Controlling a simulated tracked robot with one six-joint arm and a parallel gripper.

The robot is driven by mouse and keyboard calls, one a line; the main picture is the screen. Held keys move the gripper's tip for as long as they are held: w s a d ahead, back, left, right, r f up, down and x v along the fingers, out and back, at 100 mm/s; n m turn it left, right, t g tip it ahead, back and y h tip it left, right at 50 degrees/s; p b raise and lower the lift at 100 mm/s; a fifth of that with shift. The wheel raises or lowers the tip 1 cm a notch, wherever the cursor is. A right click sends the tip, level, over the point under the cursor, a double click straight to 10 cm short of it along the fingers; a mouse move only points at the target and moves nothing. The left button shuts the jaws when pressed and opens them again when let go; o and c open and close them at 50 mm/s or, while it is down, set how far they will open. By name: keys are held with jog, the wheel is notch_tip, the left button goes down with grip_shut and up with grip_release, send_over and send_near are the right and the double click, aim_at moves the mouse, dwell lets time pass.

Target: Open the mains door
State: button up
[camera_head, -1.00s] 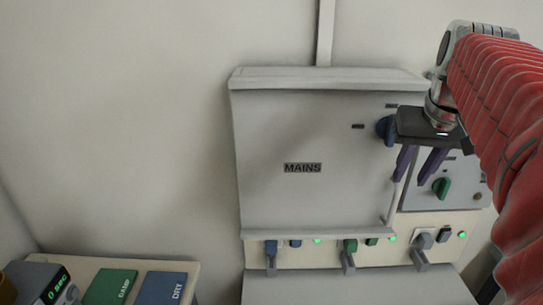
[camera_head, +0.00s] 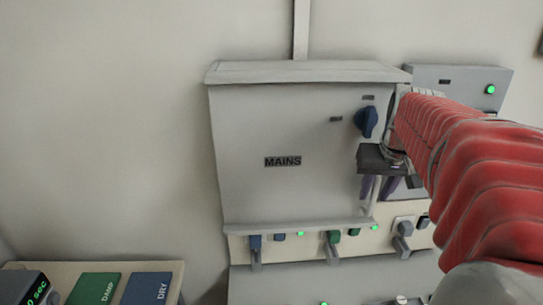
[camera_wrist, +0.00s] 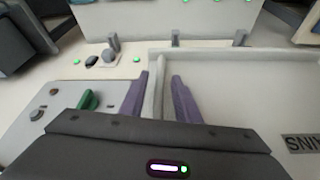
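The mains door (camera_head: 275,190) is a pale grey panel with a "MAINS" label (camera_head: 283,161) and a blue knob (camera_head: 367,121) at its upper right. It looks closed. In the wrist view the door (camera_wrist: 235,85) lies to the right, label at the edge. My gripper (camera_head: 376,195) is below the knob at the door's right edge, partly hidden by my red-sleeved arm.
A side panel with a green knob (camera_wrist: 90,99) adjoins the door. Below is a row of switches with green lights, including a blue lever (camera_head: 255,243) and a green lever (camera_head: 333,240). "DAMP" (camera_head: 95,288) and "DRY" (camera_head: 153,289) panels sit at lower left.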

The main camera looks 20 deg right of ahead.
jog(key=shift+x, duration=1.05)
jog(key=shift+c, duration=0.5)
grip_shut()
jog(key=shift+a, duration=0.15)
